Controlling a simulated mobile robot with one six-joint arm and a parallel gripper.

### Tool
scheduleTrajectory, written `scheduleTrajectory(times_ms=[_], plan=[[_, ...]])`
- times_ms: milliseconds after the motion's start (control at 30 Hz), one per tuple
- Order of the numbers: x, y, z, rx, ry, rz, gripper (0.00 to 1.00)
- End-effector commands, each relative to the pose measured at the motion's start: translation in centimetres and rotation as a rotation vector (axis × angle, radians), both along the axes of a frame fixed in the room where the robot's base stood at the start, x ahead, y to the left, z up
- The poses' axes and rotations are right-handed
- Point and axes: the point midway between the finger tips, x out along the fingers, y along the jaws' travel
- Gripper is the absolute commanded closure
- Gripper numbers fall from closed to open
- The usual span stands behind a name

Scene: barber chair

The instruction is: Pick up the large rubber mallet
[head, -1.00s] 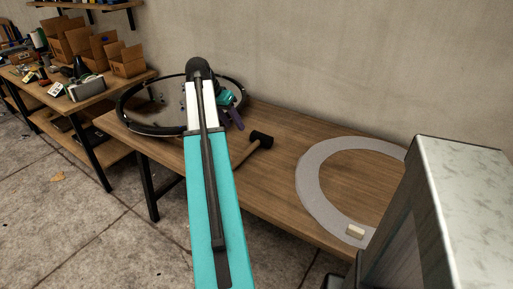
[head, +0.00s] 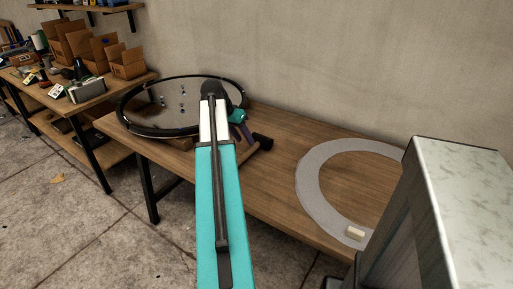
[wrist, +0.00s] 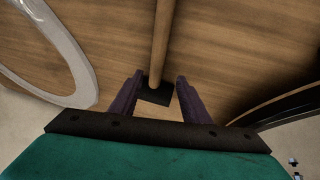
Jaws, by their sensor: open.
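The mallet has a black head and a wooden handle. In the wrist view its black head (wrist: 155,96) shows between my fingers, and its handle (wrist: 160,45) runs up the picture away from me. In the head view the head (head: 262,141) lies on the wooden table, with much of the handle hidden behind my arm. My gripper (wrist: 154,80) has two purple fingers, open, one on each side of the mallet head. I cannot tell how high the fingers are above the table. In the head view my gripper (head: 242,132) is just left of the mallet head, partly hidden by my arm.
A round black-rimmed mirror-like disc (head: 150,127) lies at the table's left end. A grey ring (head: 310,185) lies to the right, with a small pale block (head: 355,232) on it. A wall stands behind the table. Another table (head: 90,92) with boxes is at far left.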

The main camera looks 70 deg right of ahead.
Motion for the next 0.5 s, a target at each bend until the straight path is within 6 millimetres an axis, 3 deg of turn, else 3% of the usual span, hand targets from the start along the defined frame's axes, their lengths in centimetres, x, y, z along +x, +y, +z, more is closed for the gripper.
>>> scheduleTrajectory(times_ms=[500], plan=[[-0.37, -0.25, -0.76, 0.001, 0.0, -0.001, 0.57]])
